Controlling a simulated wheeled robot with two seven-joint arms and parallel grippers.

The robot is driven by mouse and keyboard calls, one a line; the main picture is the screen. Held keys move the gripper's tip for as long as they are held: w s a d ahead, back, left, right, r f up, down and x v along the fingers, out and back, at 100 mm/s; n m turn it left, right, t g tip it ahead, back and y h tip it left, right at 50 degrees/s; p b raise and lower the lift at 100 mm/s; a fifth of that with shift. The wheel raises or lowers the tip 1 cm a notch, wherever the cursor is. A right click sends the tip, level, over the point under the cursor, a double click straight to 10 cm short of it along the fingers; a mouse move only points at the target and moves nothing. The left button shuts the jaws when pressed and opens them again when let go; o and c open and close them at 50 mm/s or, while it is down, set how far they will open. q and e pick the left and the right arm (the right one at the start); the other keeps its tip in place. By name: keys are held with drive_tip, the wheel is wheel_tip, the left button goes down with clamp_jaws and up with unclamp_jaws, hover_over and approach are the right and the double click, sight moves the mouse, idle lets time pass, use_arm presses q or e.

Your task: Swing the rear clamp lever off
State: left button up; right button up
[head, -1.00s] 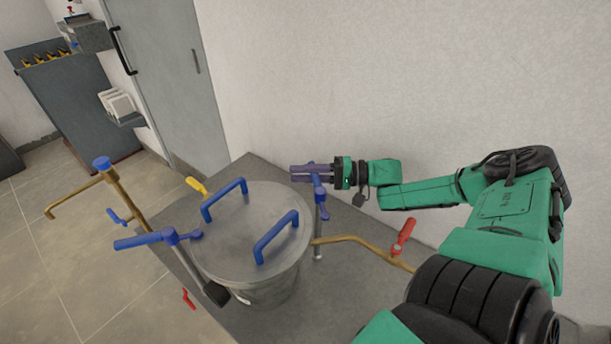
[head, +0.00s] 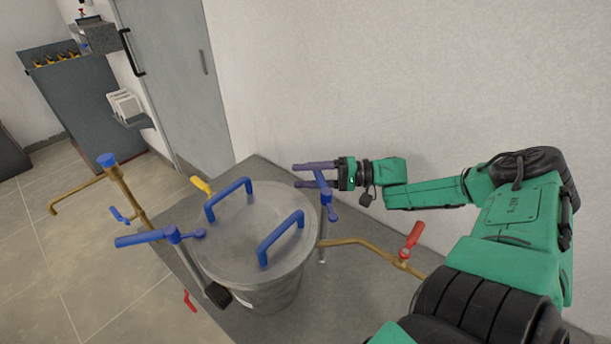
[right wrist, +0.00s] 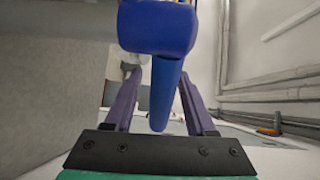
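The rear clamp lever (head: 322,180) is blue and stands on a post at the right side of the lidded metal vessel (head: 285,290), near the wall. My right gripper (head: 305,175) reaches in from the right at this lever. Its two purple fingers are open and spread apart. In the right wrist view, the lever's blue bar (right wrist: 166,92) hangs between the fingers (right wrist: 158,105), with a gap visible on each side; whether it touches a finger is unclear. A second blue clamp lever (head: 140,239) sits on the vessel's left side. My left gripper is out of view.
The lid carries two blue handles (head: 280,238). A brass pipe with a red valve handle (head: 414,233) runs right of the vessel, below my right arm. A yellow handle (head: 201,185) is behind the lid. The wall (head: 400,80) stands close behind my gripper.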

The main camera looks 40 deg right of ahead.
drive_tip(key=p+v, duration=0.3)
drive_tip(key=v, duration=0.4)
drive_tip(key=shift+s+d+p, duration=0.15)
drive_tip(key=shift+d+p, duration=0.05)
drive_tip(key=shift+p, duration=0.1)
